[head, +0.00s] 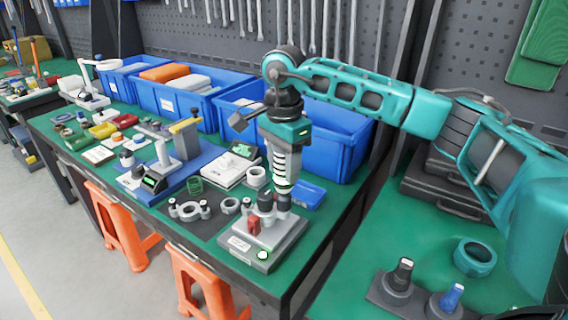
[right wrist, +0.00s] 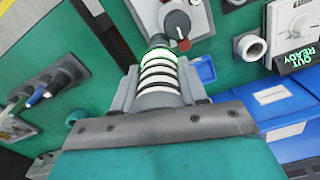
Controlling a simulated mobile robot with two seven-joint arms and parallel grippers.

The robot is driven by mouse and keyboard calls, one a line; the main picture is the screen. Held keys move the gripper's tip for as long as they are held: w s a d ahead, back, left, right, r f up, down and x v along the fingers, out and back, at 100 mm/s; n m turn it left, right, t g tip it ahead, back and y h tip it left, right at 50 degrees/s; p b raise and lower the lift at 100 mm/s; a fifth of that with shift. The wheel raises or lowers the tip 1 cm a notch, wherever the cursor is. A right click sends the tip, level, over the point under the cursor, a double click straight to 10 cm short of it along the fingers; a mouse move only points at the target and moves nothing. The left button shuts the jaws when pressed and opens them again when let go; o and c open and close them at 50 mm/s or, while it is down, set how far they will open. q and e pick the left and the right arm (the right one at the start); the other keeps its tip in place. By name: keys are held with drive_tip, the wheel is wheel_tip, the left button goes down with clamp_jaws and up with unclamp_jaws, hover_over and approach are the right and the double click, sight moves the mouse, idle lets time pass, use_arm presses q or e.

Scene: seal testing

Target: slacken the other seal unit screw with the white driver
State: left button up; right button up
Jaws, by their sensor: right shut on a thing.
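My right gripper (head: 285,140) points down and is shut on the white driver (head: 283,166), which has dark rings and a lit green band. In the right wrist view, the driver (right wrist: 160,80) stands between the jaws (right wrist: 160,98). Its lower end is over the right part of a grey base unit (head: 263,243) with a black knob, a red block and a green button. The tip meets a dark post there; contact with a screw cannot be told. A grey two-lugged fitting (head: 188,209) lies left of the unit. My left gripper is out of view.
Blue bins (head: 340,137) line the back of the green bench. A white instrument (head: 230,168) and a blue-based press (head: 160,180) stand left of the unit. On the right green surface are a teal ring (head: 474,256) and a holder (head: 396,286) with capped tools.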

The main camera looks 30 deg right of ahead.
drive_tip(key=shift+r, duration=0.15)
idle(0.8)
drive_tip(key=shift+r+p, duration=1.95)
drive_tip(key=shift+r, duration=0.4)
drive_tip(key=shift+r+p, duration=0.65)
drive_tip(key=shift+r, duration=0.55)
drive_tip(key=shift+f, duration=0.1)
